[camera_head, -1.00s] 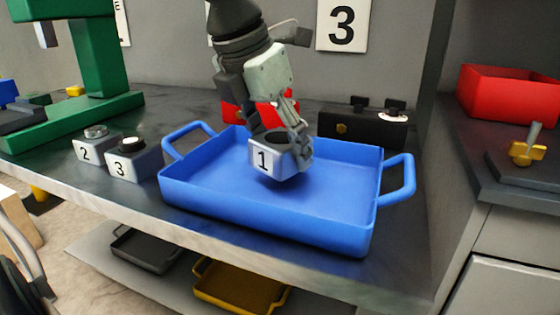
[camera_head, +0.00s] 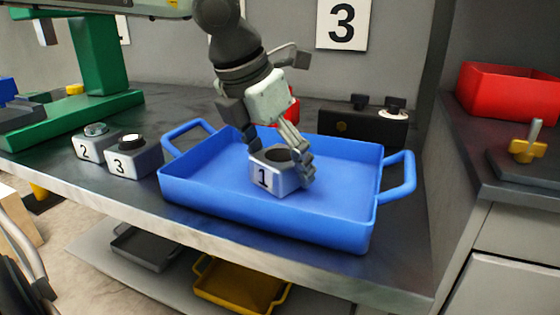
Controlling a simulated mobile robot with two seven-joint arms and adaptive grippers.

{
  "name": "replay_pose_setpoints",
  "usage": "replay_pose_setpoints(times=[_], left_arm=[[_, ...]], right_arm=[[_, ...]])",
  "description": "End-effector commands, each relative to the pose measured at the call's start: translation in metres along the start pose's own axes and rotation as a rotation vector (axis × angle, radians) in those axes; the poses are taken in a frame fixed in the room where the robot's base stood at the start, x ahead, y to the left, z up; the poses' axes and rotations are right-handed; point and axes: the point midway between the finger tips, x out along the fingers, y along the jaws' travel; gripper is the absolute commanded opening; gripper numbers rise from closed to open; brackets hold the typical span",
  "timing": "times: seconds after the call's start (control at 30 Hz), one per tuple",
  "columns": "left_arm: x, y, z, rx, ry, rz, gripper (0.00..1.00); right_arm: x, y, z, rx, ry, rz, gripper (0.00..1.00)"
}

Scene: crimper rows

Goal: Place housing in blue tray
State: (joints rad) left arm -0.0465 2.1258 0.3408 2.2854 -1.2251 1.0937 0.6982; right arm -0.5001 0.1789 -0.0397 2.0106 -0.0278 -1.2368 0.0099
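The housing (camera_head: 283,181) is a grey block marked 1 with a dark round opening on top. It is inside the blue tray (camera_head: 230,203), near its middle, upright and low at the tray floor; I cannot tell whether it touches the floor. My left gripper (camera_head: 278,160) reaches down from above with one finger at the housing's back left and the other along its right side. It appears shut on the housing. The left finger's tip is partly hidden behind the housing. My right gripper is not in view.
Grey blocks marked 2 (camera_head: 90,148) and 3 (camera_head: 122,168) stand left of the tray. A green press (camera_head: 98,60) is at the left. A black box (camera_head: 350,128) stands behind the tray. A red bin (camera_head: 500,102) is on the right counter. Trays lie on the lower shelf (camera_head: 170,290).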

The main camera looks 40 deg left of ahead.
Motion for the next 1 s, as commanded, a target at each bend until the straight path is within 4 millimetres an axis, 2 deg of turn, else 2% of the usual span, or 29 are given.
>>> replay_pose_setpoints(times=[0.37,0.47,0.8,1.0], left_arm=[[-0.002,0.000,0.001,0.000,0.000,0.000,0.82],[-0.008,0.000,0.002,-0.001,-0.003,0.000,0.82],[-0.081,0.000,0.003,-0.001,-0.007,0.001,0.82],[-0.112,0.000,0.002,-0.001,-0.002,0.002,0.82]], right_arm=[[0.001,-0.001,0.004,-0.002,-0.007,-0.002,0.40],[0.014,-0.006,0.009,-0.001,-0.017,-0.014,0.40],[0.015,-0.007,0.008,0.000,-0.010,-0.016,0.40],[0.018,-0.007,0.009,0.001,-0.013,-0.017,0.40]])
